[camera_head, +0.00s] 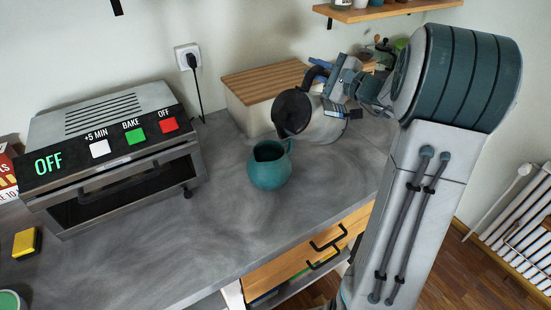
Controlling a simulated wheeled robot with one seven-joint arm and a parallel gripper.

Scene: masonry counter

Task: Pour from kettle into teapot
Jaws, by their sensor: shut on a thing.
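The kettle (324,126) is grey with a dark round part (293,112) facing left and a black handle. It is off the counter and strongly tilted to the left. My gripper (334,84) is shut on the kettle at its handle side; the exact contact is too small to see. The teapot (269,172) is a teal open-topped vessel standing upright on the counter, just below and left of the kettle. Its mouth is in view, but its inside is dark. No stream of liquid shows between them.
A toaster oven (110,150) stands on the grey counter (170,250) at left. A cream box with a wooden lid (262,82) is behind the kettle. A yellow block (26,243) lies at left. A wall shelf (385,11) hangs above. Counter space in front of the teapot is clear.

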